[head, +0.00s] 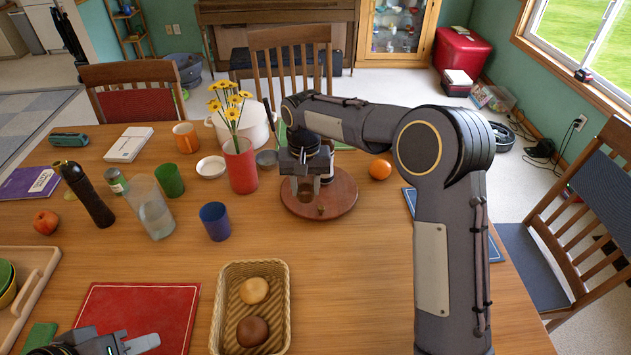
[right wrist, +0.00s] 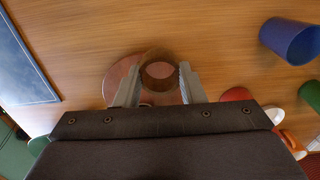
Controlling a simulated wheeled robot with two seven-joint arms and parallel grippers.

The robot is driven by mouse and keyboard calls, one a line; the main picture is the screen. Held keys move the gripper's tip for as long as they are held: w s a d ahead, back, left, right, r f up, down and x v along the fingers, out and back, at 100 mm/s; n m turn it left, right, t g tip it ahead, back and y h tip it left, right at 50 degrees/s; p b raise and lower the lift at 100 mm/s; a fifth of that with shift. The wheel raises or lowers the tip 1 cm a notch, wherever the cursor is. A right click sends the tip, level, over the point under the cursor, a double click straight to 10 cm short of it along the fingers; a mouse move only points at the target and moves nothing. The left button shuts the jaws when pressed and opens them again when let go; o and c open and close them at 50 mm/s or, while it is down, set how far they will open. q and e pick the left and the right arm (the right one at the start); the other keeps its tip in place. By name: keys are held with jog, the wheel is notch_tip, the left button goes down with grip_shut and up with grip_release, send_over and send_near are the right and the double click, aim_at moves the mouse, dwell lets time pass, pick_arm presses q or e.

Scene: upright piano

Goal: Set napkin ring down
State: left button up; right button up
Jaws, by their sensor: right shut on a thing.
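My right gripper (head: 306,190) points down over the round reddish-brown wooden board (head: 340,196) on the table. In the right wrist view, its two fingers (right wrist: 157,82) are closed on the sides of a brown napkin ring (right wrist: 158,71). The ring's opening faces that camera, and the board (right wrist: 118,78) lies beyond it. The ring shows in the head view only as a small brown shape (head: 320,208) under the gripper; whether it touches the board is unclear. My left gripper (head: 138,344) is at the bottom left edge, partly cut off; its opening is unclear.
An orange (head: 380,169) lies to the right. A blue cup (head: 215,221) and a bread basket (head: 219,308) are nearer. Bare table lies in front of the board.

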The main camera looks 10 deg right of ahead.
jog(key=w+d+f, duration=0.1)
jog(key=w+f, duration=0.2)
jog(key=w, duration=0.1)
jog(key=w+d+f+p, duration=0.1)
jog(key=w+f, duration=0.2)
jog(key=w, duration=0.1)
jog(key=w+d+f+p, duration=0.1)
jog(key=w+d+f, duration=0.1)
jog(key=w+f, duration=0.1)
jog(key=shift+w, duration=0.65)
jog(key=shift+w+d+f+p, duration=0.2)
jog(key=shift+w+f+p, duration=0.1)
jog(key=shift+f, duration=0.2)
jog(key=shift+f+b, duration=0.9)
jog(key=shift+f, duration=0.5)
jog(key=shift+f, duration=0.1)
jog(key=shift+f, duration=0.15)
jog(key=o, duration=0.9)
jog(key=shift+o, duration=0.3)
